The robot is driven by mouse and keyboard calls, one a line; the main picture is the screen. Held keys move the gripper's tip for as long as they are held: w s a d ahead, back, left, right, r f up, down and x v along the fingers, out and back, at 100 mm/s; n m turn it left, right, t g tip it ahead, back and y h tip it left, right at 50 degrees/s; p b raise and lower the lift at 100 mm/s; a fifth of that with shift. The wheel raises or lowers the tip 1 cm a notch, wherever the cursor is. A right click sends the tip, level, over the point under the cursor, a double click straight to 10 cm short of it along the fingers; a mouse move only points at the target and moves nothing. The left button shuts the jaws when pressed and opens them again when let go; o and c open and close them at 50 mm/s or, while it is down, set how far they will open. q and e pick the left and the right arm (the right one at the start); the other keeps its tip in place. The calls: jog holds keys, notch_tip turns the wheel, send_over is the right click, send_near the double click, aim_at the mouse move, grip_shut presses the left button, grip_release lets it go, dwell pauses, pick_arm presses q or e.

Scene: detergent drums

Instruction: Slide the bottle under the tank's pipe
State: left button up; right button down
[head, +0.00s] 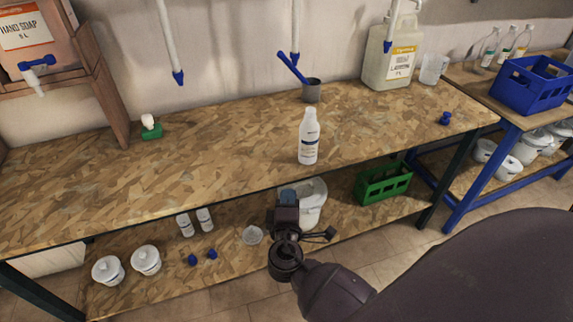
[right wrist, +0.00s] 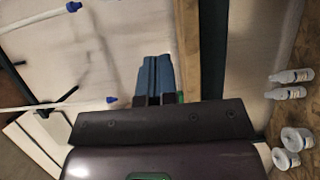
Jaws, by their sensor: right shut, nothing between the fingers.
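The white bottle (head: 308,139) with a dark label stands upright on the wooden bench top (head: 230,150), near the front edge, right of the middle. My right gripper (head: 289,192) is in front of the bench edge, below and left of the bottle and apart from it. Its blue fingers (right wrist: 153,78) are shut with nothing between them. The hand soap tank (head: 28,35) is at the upper left, with a blue-and-white tap pipe (head: 36,75) overhanging the bench. The bottle does not show clearly in the right wrist view. My left gripper is not in view.
White pipes with blue tips hang at the left (head: 170,45), middle (head: 294,28) and right (head: 390,30). A grey cup with a blue handle (head: 311,92) stands behind the bottle. A green-and-white item (head: 151,128) is at left. Bench between it and the bottle is clear.

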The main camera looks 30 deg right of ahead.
aim_at(310, 158)
jog(key=x, duration=1)
jog(key=shift+d, duration=1.25)
jog(key=shift+w+d+f, duration=0.1)
jog(key=shift+w+d, duration=0.05)
jog(key=shift+d, duration=0.95)
jog(key=shift+w+d, duration=0.1)
jog(key=shift+d, duration=0.95)
jog(key=shift+w+d, duration=0.1)
jog(key=shift+d, duration=0.25)
